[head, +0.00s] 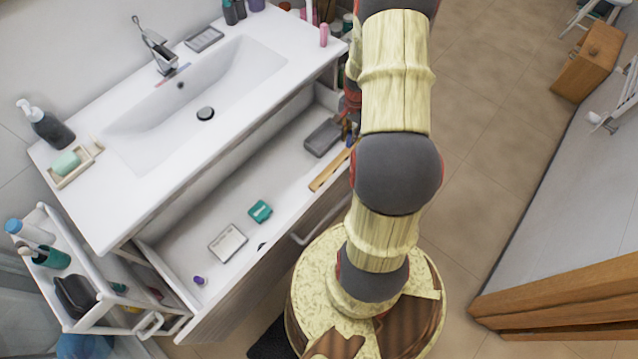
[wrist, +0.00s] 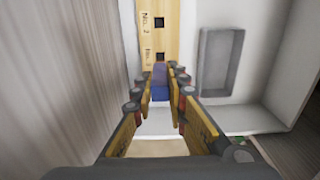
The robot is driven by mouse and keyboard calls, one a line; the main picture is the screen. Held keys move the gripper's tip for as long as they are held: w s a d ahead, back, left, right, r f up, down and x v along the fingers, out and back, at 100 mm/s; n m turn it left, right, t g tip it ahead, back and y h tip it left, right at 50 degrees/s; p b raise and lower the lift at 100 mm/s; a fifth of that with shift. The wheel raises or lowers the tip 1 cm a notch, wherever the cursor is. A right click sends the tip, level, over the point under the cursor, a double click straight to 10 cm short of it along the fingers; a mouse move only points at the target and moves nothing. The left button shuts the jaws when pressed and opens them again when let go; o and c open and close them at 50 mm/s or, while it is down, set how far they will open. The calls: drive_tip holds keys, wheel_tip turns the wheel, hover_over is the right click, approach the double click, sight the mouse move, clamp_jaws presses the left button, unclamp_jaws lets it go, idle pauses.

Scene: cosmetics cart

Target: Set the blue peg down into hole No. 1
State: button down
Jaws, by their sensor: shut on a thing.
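The wooden hole board (head: 328,171) lies in the open drawer, just left of my arm in the head view. In the wrist view the board (wrist: 175,35) runs up the picture, with two dark square holes and printed number labels beside them. The upper label looks like No. 2; the lower one is too blurred to read. My gripper (wrist: 161,95) is shut on the blue peg (wrist: 160,80), at the lower visible end of the board. The peg covers what lies behind it. I cannot tell whether it touches the board. My arm hides most of the gripper in the head view.
A grey tray (wrist: 220,62) lies right of the board; the drawer wall (wrist: 92,70) is close on the left. The open drawer (head: 185,245) also holds a teal box (head: 260,211), a pale case (head: 228,243) and a small purple item (head: 199,281). The sink counter (head: 120,215) overhangs its back.

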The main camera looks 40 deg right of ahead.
drive_tip(key=a+f+b, duration=0.1)
drive_tip(key=a+f, duration=0.2)
drive_tip(key=a, duration=0.1)
drive_tip(key=a+f+b, duration=0.2)
drive_tip(key=a, duration=0.2)
drive_tip(key=a+f+b, duration=0.1)
drive_tip(key=a+f, duration=0.2)
drive_tip(key=a, duration=0.1)
drive_tip(key=shift+s+a+f, duration=0.25)
drive_tip(key=shift+s+f, duration=0.05)
drive_tip(key=shift+s, duration=0.1)
drive_tip(key=f+b, duration=0.1)
drive_tip(key=f, duration=0.1)
drive_tip(key=a+f+b, duration=0.1)
drive_tip(key=f, duration=0.1)
drive_tip(key=shift+a+f+b, duration=0.1)
drive_tip(key=shift+f+b, duration=0.2)
drive_tip(key=shift+b, duration=0.1)
drive_tip(key=shift+r, duration=0.15)
drive_tip(key=c, duration=1.8)
unclamp_jaws()
drive_tip(key=shift+o, duration=0.2)
drive_tip(key=shift+r, duration=0.1)
